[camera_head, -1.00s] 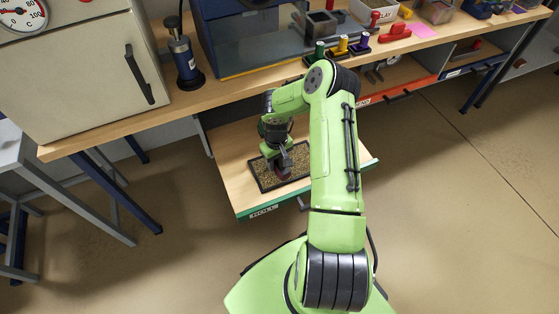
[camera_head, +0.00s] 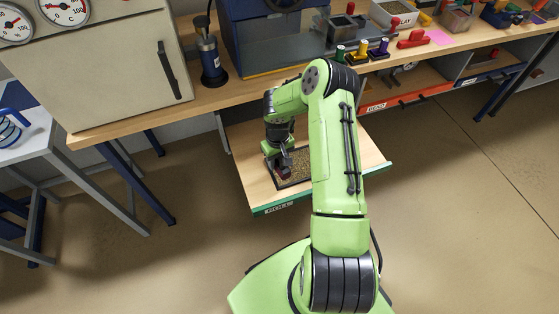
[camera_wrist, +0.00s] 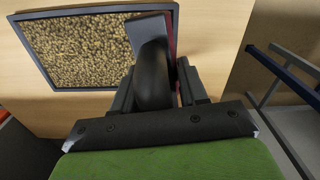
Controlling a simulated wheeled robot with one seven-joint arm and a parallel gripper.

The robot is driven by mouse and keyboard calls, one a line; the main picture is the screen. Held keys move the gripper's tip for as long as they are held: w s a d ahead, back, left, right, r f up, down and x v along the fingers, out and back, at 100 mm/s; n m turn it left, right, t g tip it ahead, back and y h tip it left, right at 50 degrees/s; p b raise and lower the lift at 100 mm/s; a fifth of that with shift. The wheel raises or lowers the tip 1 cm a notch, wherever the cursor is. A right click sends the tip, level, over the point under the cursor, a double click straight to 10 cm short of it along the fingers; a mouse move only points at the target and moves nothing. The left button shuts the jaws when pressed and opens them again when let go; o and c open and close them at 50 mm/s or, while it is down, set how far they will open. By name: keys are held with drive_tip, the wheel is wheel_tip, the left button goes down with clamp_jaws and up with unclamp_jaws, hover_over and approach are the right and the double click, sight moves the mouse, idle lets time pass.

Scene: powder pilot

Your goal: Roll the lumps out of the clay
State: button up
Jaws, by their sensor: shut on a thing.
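A shallow dark-rimmed tray (camera_wrist: 86,10) full of coarse yellow-brown granular clay (camera_wrist: 75,48) lies on the wooden pull-out shelf. The tray rim also shows in the head view (camera_head: 296,184), partly hidden by my arm. My gripper (camera_head: 281,163) points down at the tray's left side in that view. In the wrist view, my gripper (camera_wrist: 158,92) is shut on a dark tool (camera_wrist: 150,32) with a dark red part, at the tray's right edge. The tool's full shape is hidden, and I cannot tell whether it touches the clay.
The pull-out shelf (camera_head: 255,185) has bare wood around the tray. Above it, the workbench (camera_head: 135,118) carries a blue cabinet, a dark blue cylinder (camera_head: 211,58) and small coloured-handled tools (camera_head: 360,50). A grey metal stand (camera_head: 75,165) is at the left.

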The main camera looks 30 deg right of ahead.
drive_tip(key=shift+r+p, duration=1.15)
drive_tip(key=shift+r, duration=0.9)
